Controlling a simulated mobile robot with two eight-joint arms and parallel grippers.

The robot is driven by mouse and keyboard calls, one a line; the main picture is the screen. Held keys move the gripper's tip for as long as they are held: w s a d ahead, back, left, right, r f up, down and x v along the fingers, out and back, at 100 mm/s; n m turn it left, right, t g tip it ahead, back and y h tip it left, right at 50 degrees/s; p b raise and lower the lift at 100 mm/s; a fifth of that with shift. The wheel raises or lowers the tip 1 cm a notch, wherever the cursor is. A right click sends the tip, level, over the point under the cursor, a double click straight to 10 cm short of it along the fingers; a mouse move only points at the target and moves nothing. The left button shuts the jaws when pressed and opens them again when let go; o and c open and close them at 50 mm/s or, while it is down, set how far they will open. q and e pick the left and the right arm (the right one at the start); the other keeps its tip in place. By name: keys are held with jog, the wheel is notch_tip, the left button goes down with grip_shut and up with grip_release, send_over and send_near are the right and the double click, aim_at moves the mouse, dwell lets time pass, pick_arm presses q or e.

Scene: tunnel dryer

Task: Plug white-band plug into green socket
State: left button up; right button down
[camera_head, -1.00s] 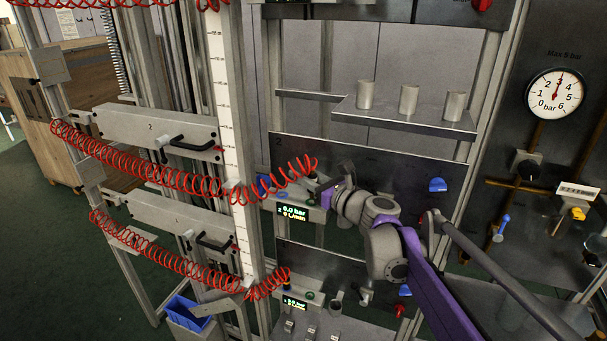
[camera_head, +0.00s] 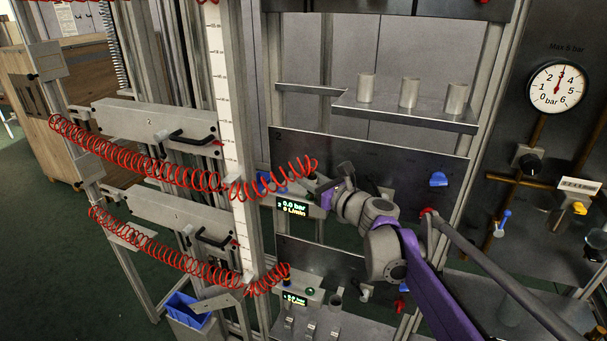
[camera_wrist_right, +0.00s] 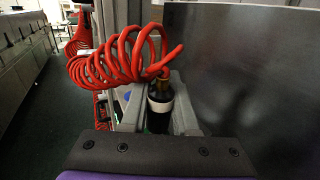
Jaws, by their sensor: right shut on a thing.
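The white-band plug (camera_wrist_right: 160,103) is a black cylinder with a white band and a brass-coloured top. A red coiled hose (camera_wrist_right: 118,60) runs from its top. My right gripper (camera_wrist_right: 157,112) is shut on it and holds it upright. In the head view my right gripper (camera_head: 322,188) is at the level 2 panel, just above the lit display (camera_head: 291,208). The plug is too small to make out there. The level 2 socket is hidden by the gripper. A green socket (camera_head: 310,291) shows on the lower unit. I cannot tell whether the plug touches a socket. My left gripper is out of view.
A shelf with metal cups (camera_head: 405,115) stands above the gripper. Red coiled hoses (camera_head: 135,160) hang across the left side. A lower display unit (camera_head: 295,299) is below. A pressure gauge (camera_head: 557,87) and valves are at the right. A blue bin (camera_head: 187,308) is at the lower left.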

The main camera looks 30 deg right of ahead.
jog(key=shift+f, duration=0.4)
jog(key=c, duration=0.6)
grip_release()
jog(key=b+v, duration=0.1)
jog(key=v, duration=1)
jog(key=shift+w+a, duration=0.1)
